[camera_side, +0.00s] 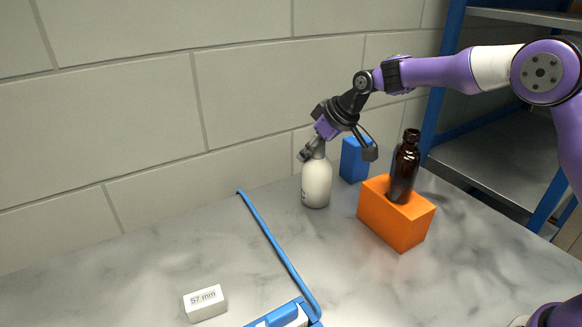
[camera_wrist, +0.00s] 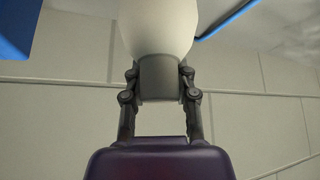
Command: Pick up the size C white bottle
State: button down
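The white bottle (camera_side: 316,184) stands upright against the back of the marble counter, left of the orange block. A small dark mark shows low on its side but is too small to read. My gripper (camera_side: 314,152) comes down at a tilt from the upper right onto the bottle's top. In the wrist view, the two fingers of my gripper (camera_wrist: 160,76) lie on either side of the bottle's grey neck, close against it, and look shut on it. The white body (camera_wrist: 158,25) shows beyond the fingertips. The bottle's base appears to be at counter level.
A brown bottle (camera_side: 404,168) stands on an orange block (camera_side: 396,217) to the right. A blue block (camera_side: 354,160) is behind. A blue rod (camera_side: 272,243), a white block marked "57 mm" (camera_side: 205,304) and a blue-and-white object (camera_side: 287,317) lie left and front. Blue-framed shelves (camera_side: 500,140) stand right.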

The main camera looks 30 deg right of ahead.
jog(key=shift+s+f, duration=0.15)
jog(key=shift+f, duration=0.1)
jog(key=shift+r, duration=0.1)
